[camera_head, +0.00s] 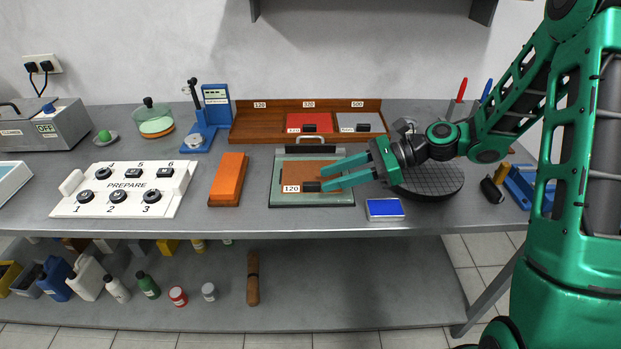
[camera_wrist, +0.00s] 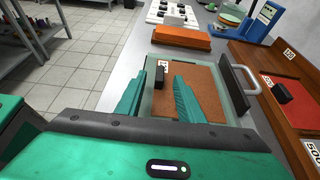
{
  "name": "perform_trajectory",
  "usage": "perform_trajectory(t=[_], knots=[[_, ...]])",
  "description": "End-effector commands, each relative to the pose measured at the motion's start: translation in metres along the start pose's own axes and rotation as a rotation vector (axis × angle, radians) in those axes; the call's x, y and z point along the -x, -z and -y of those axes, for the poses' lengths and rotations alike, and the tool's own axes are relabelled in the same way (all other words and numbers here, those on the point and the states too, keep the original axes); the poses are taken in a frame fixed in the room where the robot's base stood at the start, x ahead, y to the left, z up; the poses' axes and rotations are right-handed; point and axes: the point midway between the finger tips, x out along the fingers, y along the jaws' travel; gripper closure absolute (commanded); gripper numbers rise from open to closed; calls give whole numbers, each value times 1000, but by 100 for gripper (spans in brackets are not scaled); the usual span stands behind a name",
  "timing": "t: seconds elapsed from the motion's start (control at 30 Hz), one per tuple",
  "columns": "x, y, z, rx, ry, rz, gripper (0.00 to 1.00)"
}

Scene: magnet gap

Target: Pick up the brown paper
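The brown paper (camera_head: 297,171) lies flat on a glass plate (camera_head: 284,199) near the middle of the bench. It carries a white "120" label (camera_head: 291,189) and a small black block (camera_head: 311,187) near its front edge. In the wrist view the brown paper (camera_wrist: 207,84) shows between and beyond my fingers, with the black block (camera_wrist: 162,76) between the fingertips. My gripper (camera_head: 322,179) is open and empty, reaching in from the right over the paper. The fingers hide part of the paper. I cannot tell how high the tips are above it.
A handle (camera_head: 316,137) stands at the plate's back edge. A wooden rack (camera_head: 262,130) behind holds red (camera_head: 300,120) and grey (camera_head: 350,119) sheets. An orange block (camera_head: 229,178) is left, a blue pad (camera_head: 385,208) front right, and a dark round plate (camera_head: 440,182) lies under my wrist.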

Motion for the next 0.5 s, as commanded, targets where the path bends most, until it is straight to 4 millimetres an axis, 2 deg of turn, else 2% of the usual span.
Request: perform_trajectory(t=[0.1, 0.23, 0.5], knots=[[-19, 1, 0, 1, -5, 1, 66], [-34, 1, 1, 1, -3, 0, 66], [-39, 1, 2, 1, 0, 0, 66]])
